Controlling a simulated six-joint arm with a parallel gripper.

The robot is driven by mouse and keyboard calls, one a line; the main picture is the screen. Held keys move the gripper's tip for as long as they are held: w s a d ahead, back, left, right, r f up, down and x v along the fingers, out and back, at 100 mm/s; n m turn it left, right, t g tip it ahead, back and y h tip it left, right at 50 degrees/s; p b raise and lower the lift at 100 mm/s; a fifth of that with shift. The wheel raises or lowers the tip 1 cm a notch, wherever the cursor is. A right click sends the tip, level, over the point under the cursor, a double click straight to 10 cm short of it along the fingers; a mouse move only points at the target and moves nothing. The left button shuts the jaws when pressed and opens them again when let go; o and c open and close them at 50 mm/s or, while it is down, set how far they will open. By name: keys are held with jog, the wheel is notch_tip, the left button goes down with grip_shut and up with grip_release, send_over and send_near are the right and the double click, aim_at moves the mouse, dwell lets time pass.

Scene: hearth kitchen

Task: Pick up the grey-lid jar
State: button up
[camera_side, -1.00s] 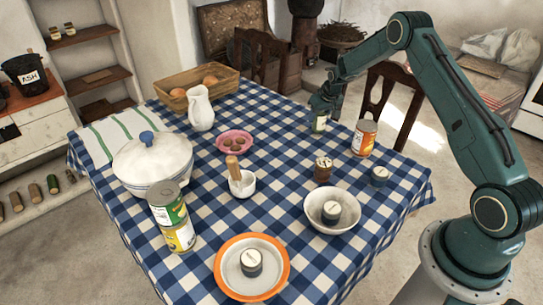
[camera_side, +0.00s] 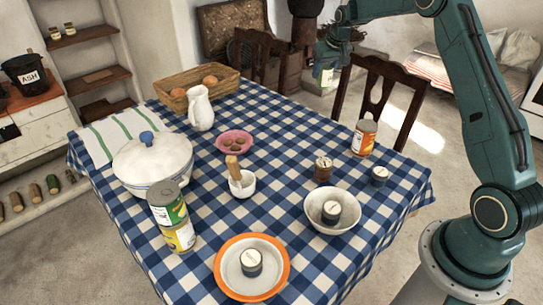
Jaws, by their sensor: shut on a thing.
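My gripper (camera_side: 327,62) is raised above the far right part of the table in the side view. It is shut on a small jar (camera_side: 323,77) with a pale label, which hangs upright below it, clear of the cloth. The jar's lid is hidden by the gripper, so I cannot see its colour.
Chairs (camera_side: 385,95) stand behind.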

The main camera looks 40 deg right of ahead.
jog(key=shift+r, duration=0.7)
jog(key=shift+s+a, duration=0.1)
